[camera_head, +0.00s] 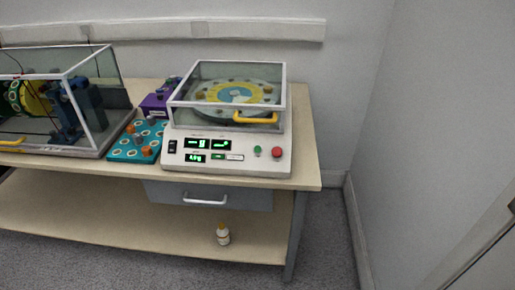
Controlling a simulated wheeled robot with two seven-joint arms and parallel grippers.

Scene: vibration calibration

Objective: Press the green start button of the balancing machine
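The balancing machine (215,169) stands on the right part of the workbench, a white box with a clear cover (188,93) that looks closed over a round blue and yellow disc (238,95). On its front panel is a small green button (257,151), left of a larger red button (277,153). Green lit displays (196,144) and a black switch (172,147) are further left on the panel. A yellow handle (255,119) is on the cover's front. Neither of my grippers shows in the view.
A teal tray (127,154) with several orange and white pieces sits left of the machine, by a purple block (154,104). A clear-cased rig (60,151) fills the left. A drawer (230,195) is under the tabletop.

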